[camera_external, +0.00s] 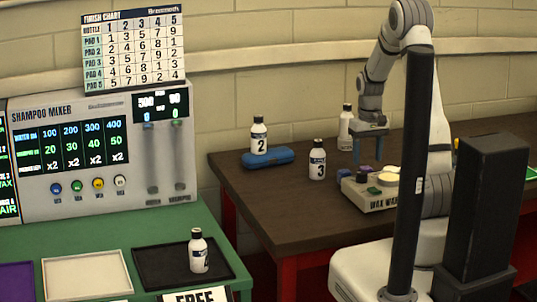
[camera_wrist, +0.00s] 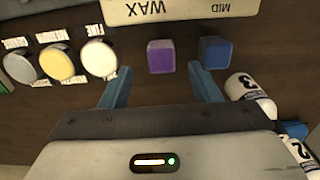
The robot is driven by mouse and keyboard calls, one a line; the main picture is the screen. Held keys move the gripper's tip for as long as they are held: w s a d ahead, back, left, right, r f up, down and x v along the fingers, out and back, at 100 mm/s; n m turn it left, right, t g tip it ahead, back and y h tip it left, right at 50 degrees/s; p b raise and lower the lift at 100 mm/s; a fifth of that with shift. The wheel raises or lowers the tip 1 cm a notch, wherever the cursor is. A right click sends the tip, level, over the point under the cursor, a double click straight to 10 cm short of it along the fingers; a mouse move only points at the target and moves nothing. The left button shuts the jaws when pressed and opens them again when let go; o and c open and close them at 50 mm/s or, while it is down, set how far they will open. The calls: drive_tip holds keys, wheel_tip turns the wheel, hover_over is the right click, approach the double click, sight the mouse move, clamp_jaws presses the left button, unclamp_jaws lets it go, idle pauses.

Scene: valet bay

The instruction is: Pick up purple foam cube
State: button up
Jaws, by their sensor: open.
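The purple foam cube (camera_wrist: 161,56) is in the wrist view, ahead of my gripper (camera_wrist: 160,70) and roughly centred between its two blue fingers. In the external view, the purple cube (camera_external: 365,169) is small and partly hidden near the wax station. My gripper (camera_external: 369,154) points down above that area, with its fingers apart and nothing between them that I can make out. A blue cube (camera_wrist: 216,52) sits just right of the purple one in the wrist view, close to the right finger. The blue cube also shows in the external view (camera_external: 343,174).
The wax station (camera_external: 378,202) stands beside the cubes, with round pads (camera_wrist: 55,62) to their left in the wrist view. Bottle 3 (camera_external: 317,160) and bottle 2 (camera_external: 259,136), by a blue case (camera_external: 280,156), stand left. Another white bottle (camera_external: 346,128) stands behind my gripper.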

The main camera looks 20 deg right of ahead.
sight(365, 167)
drive_tip(key=shift+a+f+p, duration=0.1)
drive_tip(key=shift+f+p, duration=0.45)
drive_tip(key=shift+f, duration=1.85)
drive_tip(key=shift+c, duration=0.6)
drive_tip(key=c, duration=0.9)
